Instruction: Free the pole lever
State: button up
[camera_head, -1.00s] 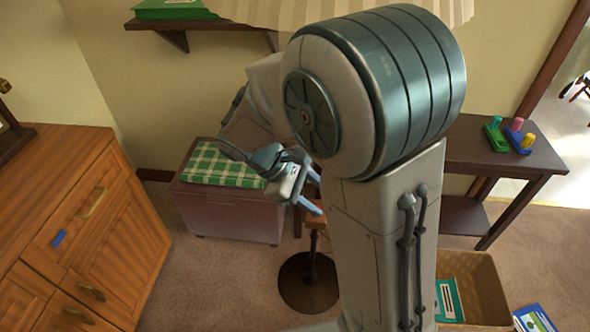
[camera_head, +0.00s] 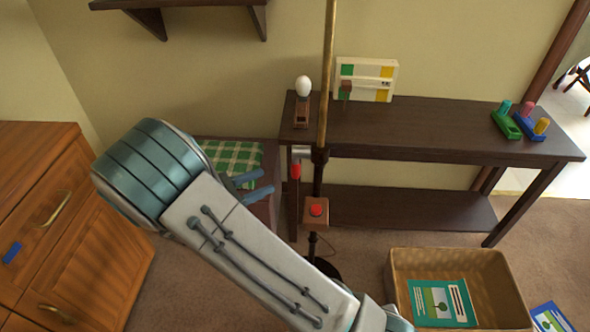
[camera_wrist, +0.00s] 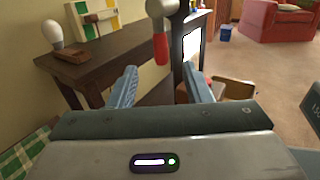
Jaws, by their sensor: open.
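A brass and dark pole (camera_head: 322,140) stands upright in front of the dark side table. A lever with a red grip (camera_head: 295,171) hangs down from a grey hub (camera_head: 301,152) on the pole's left side. Lower on the pole is a wooden box with a red button (camera_head: 316,211). My gripper (camera_head: 267,181) is open and empty, just left of the lever, with its blue fingers pointing toward it. In the wrist view, the red grip (camera_wrist: 160,48) hangs ahead, between the lines of my two fingertips (camera_wrist: 160,72). I see no contact.
The dark side table (camera_head: 430,145) carries an egg-shaped object on a wooden stand (camera_head: 303,90), a white-and-green box (camera_head: 365,80) and coloured pegs (camera_head: 520,120). A basket (camera_head: 490,270) stands on the floor at right. A wooden cabinet (camera_head: 90,240) is at left, near my arm.

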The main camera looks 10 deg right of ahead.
aim_at(291, 170)
jog(key=b+x, duration=0.1)
jog(key=x, duration=0.9)
jog(key=shift+d, duration=0.2)
grip_shut()
